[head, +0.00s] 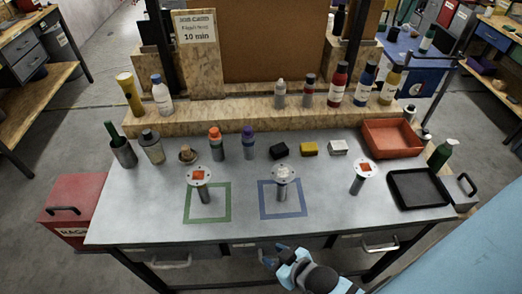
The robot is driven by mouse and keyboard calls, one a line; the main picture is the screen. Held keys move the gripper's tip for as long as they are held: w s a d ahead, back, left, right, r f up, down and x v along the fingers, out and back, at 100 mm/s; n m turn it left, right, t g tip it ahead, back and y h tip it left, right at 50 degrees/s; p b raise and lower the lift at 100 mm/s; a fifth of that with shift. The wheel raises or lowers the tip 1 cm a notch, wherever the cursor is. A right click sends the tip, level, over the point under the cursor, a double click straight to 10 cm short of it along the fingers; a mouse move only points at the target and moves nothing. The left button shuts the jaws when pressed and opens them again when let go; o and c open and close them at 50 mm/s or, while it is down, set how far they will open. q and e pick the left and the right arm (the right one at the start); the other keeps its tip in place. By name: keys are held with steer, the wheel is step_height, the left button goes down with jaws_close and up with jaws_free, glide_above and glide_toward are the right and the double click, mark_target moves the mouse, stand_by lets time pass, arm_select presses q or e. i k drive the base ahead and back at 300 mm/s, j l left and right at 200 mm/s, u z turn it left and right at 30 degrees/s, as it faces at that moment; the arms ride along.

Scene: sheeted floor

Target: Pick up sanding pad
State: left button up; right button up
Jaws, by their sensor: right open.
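Three small blocks lie in a row at the middle back of the grey table: a black block (279,151), a yellow block (309,148) and a whitish block (338,147). I cannot tell for sure which one is the sanding pad. Three flanged metal parts stand in front: a left one (203,192) and a right one (357,184) with orange-red squares on top, and a middle one (282,188) with a greyish top. My right gripper (274,255) is at the table's front edge, open and apart from all of these. My left gripper is out of view.
A green taped square (185,204) and a blue one (262,208) mark the tabletop (130,215). Bottles and cups stand left of the blocks. A red tray (388,153) and a black tray (415,204) are at right. A wooden ledge (230,113) with bottles runs behind.

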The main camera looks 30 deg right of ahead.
mark_target(278, 151)
steer(key=j+z, duration=0.2)
steer(key=z, duration=0.15)
steer(key=i+j+z, duration=0.1)
steer(key=z, duration=0.2)
steer(key=j+z, duration=0.35)
